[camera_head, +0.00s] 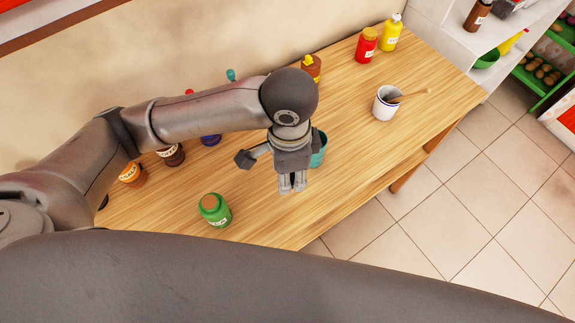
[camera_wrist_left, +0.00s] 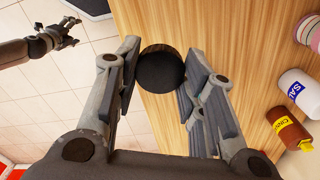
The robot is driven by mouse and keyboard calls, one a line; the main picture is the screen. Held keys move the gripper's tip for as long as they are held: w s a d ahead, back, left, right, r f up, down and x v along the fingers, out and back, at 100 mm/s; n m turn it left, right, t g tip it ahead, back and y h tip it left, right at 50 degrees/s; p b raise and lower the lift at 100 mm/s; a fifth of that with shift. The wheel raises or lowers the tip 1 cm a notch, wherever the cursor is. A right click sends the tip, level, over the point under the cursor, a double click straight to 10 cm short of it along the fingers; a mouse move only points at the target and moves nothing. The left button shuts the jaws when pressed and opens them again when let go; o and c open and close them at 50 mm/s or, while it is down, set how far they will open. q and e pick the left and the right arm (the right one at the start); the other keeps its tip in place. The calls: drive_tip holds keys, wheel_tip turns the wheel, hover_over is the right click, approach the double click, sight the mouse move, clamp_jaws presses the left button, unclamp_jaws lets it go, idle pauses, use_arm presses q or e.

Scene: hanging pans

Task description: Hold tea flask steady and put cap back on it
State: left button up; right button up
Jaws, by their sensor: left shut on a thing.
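A black round thing (camera_wrist_left: 162,68), seen end-on and looking like a cap, sits between the fingers of my left gripper (camera_wrist_left: 160,90) in the left wrist view. My left gripper is shut on it. In the head view my left gripper (camera_head: 292,186) points down over the table; the black thing cannot be made out there. A teal container (camera_head: 320,148) is partly hidden behind this gripper; I cannot tell whether it is the tea flask. My right gripper (camera_wrist_left: 70,32) shows at the upper left of the left wrist view, fingers spread, empty, beyond the table's edge.
A green jar (camera_head: 214,209) stands near the table's front edge. A white cup (camera_head: 387,103) with a stick in it stands right of my left gripper. Red (camera_head: 366,46) and yellow (camera_head: 391,33) bottles stand at the back. The wooden table (camera_head: 430,90) has clear room at right.

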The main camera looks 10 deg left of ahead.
use_arm(q)
drive_tip(key=w+a+r+n+b, duration=0.1)
drive_tip(key=a+r+n, duration=0.1)
drive_tip(key=a+n, duration=0.4)
drive_tip(key=w+a+r+n, duration=0.2)
drive_tip(key=a+n, duration=0.5)
drive_tip(key=shift+w+a+b, duration=0.15)
drive_tip(key=shift+a+b, duration=0.15)
drive_tip(key=shift+b, duration=0.05)
use_arm(e)
drive_tip(key=shift+d+f, duration=0.15)
drive_tip(key=shift+f, duration=0.7)
drive_tip(key=shift+c, duration=0.2)
